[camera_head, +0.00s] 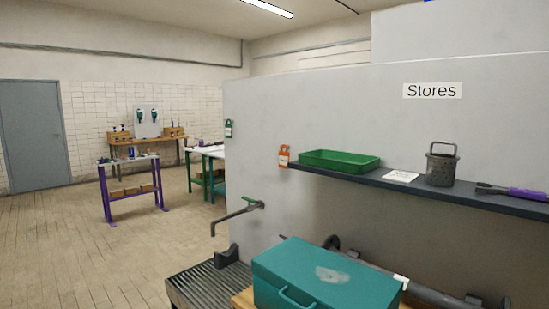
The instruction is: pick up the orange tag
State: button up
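The orange tag (284,156) hangs upright at the left end of the dark wall shelf (430,194), against the grey partition. It has a hole near its top and a pale label low on its face. It is just left of a green tray (340,162). My gripper is not in view, so its state and its distance from the tag cannot be seen.
A teal case (325,278) and a dark pipe stand in front below the shelf, beside a slatted grate (208,287). Open floor lies left.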

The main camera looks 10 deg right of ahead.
aim_at(284, 157)
jog(key=i+j, duration=1.45)
jog(key=j+z, duration=0.05)
jog(key=j, duration=0.05)
